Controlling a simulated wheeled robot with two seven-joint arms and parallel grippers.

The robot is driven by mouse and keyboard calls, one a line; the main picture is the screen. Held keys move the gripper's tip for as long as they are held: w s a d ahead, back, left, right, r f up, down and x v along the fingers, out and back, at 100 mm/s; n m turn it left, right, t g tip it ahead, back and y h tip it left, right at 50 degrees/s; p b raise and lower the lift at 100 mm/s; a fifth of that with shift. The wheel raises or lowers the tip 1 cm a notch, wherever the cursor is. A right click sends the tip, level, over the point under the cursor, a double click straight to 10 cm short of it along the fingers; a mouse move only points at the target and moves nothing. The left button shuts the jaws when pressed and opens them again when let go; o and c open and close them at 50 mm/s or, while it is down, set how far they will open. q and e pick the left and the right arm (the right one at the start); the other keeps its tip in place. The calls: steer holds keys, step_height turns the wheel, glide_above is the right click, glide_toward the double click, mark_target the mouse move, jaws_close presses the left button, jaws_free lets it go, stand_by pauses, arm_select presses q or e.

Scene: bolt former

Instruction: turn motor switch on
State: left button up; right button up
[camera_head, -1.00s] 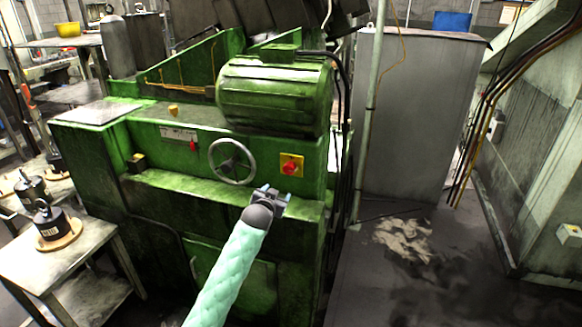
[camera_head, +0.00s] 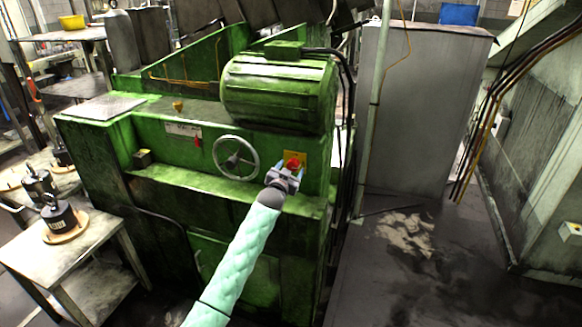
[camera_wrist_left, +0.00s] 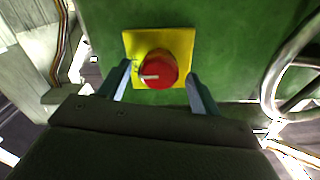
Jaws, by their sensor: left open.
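The motor switch is a red round knob (camera_head: 294,162) on a yellow plate (camera_head: 303,155), set in the front of the green machine (camera_head: 150,190). In the left wrist view the red knob (camera_wrist_left: 158,69) stands between my two open fingers, with a white mark on its left side. The yellow plate (camera_wrist_left: 185,42) is behind it. My left gripper (camera_head: 286,168) is open just in front of the switch, its fingers on either side of the knob. Whether the fingers touch the knob, I cannot tell. My right gripper is not in view.
A spoked handwheel (camera_head: 236,158) is just left of the switch; it also shows in the left wrist view (camera_wrist_left: 281,85). A large green motor (camera_head: 278,92) sits above. A grey cabinet (camera_head: 422,110) stands to the right, and a small table (camera_head: 75,245) to the left.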

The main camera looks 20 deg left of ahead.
arm_select(q)
steer(key=shift+w, duration=0.4)
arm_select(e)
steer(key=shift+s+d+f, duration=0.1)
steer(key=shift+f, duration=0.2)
arm_select(q)
steer(key=c, duration=1)
